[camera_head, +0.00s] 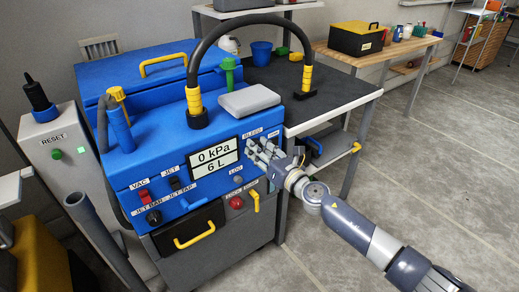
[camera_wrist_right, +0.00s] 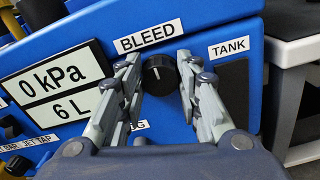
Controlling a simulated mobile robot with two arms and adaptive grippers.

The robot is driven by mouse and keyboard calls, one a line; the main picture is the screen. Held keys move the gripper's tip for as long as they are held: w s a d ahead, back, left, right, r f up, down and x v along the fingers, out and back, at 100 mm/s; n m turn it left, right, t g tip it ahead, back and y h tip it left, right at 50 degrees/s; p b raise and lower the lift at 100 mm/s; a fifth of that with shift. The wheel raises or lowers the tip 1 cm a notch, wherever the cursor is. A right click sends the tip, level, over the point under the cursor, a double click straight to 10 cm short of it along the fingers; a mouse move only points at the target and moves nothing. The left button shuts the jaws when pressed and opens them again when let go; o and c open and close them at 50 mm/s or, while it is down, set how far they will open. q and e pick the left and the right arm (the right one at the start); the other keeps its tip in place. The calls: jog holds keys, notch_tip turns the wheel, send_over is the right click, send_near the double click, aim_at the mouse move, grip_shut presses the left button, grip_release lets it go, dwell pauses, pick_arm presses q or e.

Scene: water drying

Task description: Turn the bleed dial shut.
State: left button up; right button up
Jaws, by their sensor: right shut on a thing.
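The bleed dial (camera_wrist_right: 159,76) is a round black knob with a small white mark, under the BLEED label (camera_wrist_right: 150,36) on the front of a blue machine (camera_head: 170,178). My right gripper (camera_wrist_right: 160,78) has its grey fingers on either side of the dial and is shut on it. In the head view my right gripper (camera_head: 264,150) reaches the panel's right part from the lower right and hides the dial. The display (camera_head: 214,157) reads 0 kPa and 6 L. My left gripper is not in view.
A red VAC switch (camera_head: 144,197), other knobs and a red button (camera_head: 237,202) sit left of and below the gripper. A yellow lever (camera_head: 255,200) is just below it. A black hose (camera_head: 240,20) arches over the top. The floor at right is clear.

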jog(key=shift+f, duration=0.15)
jog(key=o, duration=1)
jog(key=shift+o, duration=0.2)
jog(key=v, duration=1.2)
